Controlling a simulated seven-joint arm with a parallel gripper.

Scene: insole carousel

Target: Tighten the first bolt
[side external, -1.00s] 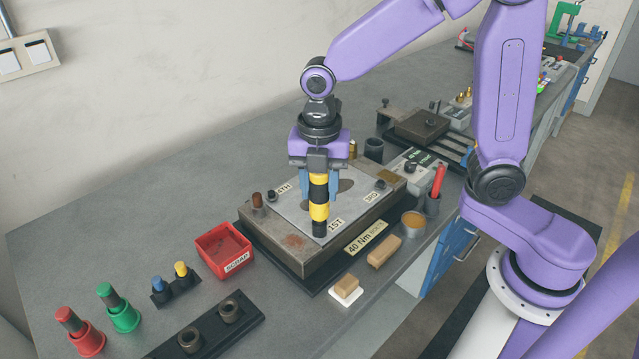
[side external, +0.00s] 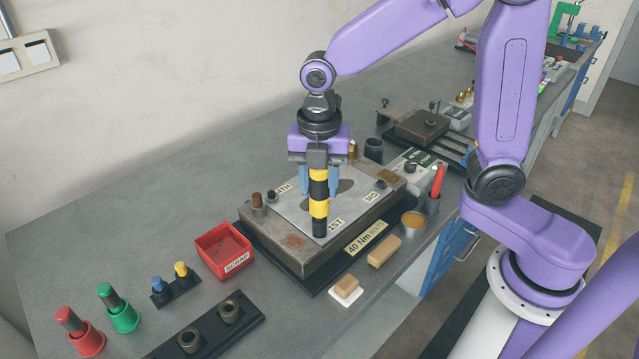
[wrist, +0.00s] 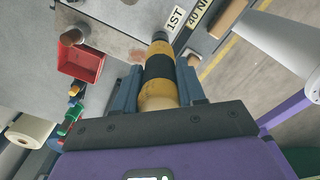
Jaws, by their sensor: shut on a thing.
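My gripper (side external: 319,183) is shut on a yellow-and-black banded driver tool (side external: 319,206), held upright. The tool's dark lower end is over the plate corner beside the label 1ST (side external: 335,225); the first bolt itself is hidden under it. The wrist view shows the tool (wrist: 159,70) between my blue fingers, its tip near the 1ST label (wrist: 175,18). The metal plate (side external: 300,208) lies on a brown block (side external: 272,236) marked 40 Nm (side external: 366,237).
A red SCRAP bin (side external: 222,250) stands left of the block. Red (side external: 86,338) and green (side external: 123,315) holders and a dark rack with two sockets (side external: 229,311) are at the front left. Tan blocks (side external: 384,250) and a small tin (side external: 413,222) line the right edge.

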